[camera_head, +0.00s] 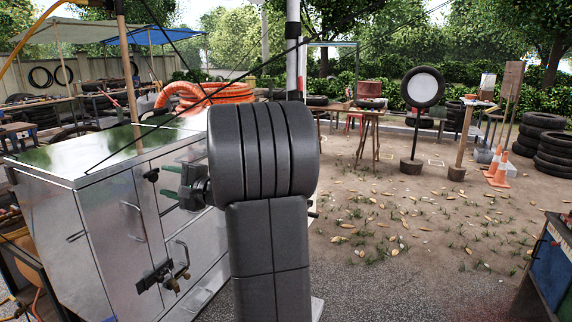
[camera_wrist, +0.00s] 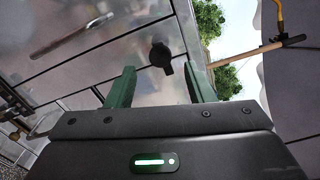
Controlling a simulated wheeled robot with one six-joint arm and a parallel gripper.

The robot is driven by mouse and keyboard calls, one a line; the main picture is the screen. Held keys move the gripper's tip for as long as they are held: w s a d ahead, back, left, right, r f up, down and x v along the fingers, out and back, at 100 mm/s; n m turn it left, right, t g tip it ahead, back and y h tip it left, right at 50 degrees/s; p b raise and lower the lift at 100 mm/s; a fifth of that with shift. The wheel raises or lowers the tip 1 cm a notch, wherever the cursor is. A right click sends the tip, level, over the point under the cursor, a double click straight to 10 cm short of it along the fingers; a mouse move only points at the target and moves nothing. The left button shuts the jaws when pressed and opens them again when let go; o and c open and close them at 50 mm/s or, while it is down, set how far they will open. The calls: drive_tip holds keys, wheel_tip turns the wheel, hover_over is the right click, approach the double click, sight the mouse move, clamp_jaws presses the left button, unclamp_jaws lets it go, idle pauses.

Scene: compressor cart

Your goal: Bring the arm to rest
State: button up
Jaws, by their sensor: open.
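My gripper (camera_head: 168,181) shows in the head view with its green fingers pointing left at the front of the silver compressor cart (camera_head: 95,215). My dark grey arm stands in front and hides part of the cart. In the wrist view my gripper (camera_wrist: 162,72) is open, with its two green fingers apart and nothing between them. A black knob (camera_wrist: 160,55) on the cart's metal face shows beyond the fingertips there. The same face shows a long handle (camera_wrist: 70,35) at upper left. I cannot tell how far the fingertips are from the metal.
A valve with brass fittings (camera_head: 172,276) juts from the cart's lower front. An orange coiled hose (camera_head: 205,95) is behind its top. Open ground lies to the right, with cones (camera_head: 500,170) and stacked tyres (camera_head: 553,152) beyond. A blue cabinet (camera_head: 550,262) stands at the right edge.

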sight(155, 177)
drive_tip(key=x, duration=0.6)
drive_tip(key=shift+a+p, duration=0.1)
drive_tip(key=shift+p, duration=0.25)
